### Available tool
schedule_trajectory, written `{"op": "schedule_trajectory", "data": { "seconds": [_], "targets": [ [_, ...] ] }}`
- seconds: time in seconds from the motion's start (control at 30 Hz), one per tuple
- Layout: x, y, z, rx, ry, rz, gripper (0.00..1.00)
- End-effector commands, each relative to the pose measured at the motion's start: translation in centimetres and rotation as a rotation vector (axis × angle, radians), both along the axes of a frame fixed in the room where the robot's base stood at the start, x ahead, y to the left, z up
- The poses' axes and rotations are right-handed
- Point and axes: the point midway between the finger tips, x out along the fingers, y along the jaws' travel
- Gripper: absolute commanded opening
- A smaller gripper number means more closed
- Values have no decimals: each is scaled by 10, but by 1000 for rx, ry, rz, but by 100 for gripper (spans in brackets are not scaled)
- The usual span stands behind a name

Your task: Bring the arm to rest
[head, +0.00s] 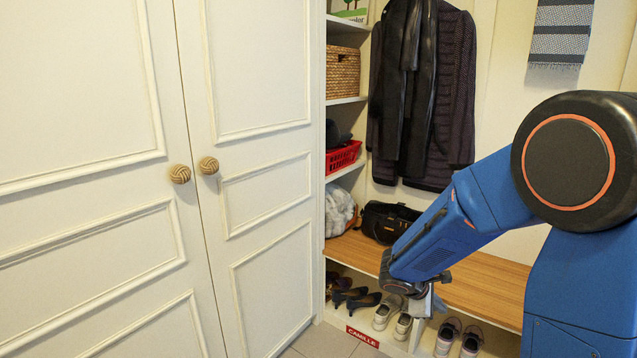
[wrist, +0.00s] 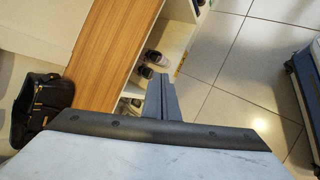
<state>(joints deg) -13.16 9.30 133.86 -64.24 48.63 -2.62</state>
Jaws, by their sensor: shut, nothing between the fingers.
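My blue arm reaches in from the right of the head view, over the wooden bench (head: 485,285). My gripper (head: 421,312) hangs at its lower end, in front of the shoe cubbies. In the wrist view my gripper (wrist: 166,98) is shut with nothing in it, above the floor and cubby edge. Part of the gripper is hidden behind the arm in the head view.
White cupboard doors (head: 130,120) fill the left. Dark pumps (head: 362,302), white sneakers (head: 388,312) and dark sneakers (head: 448,336) stand in the cubbies. A black bag (head: 385,222) sits on the bench below hanging coats (head: 425,100). Tiled floor (wrist: 250,70) is clear.

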Motion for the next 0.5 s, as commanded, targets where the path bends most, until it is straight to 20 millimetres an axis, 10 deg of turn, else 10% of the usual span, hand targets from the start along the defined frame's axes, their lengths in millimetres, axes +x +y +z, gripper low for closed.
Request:
{"op": "schedule_trajectory", "data": {
  "seconds": [0.5],
  "targets": [
    [-117, -19, 81, 293, -192, -396, 0]
  ]
}}
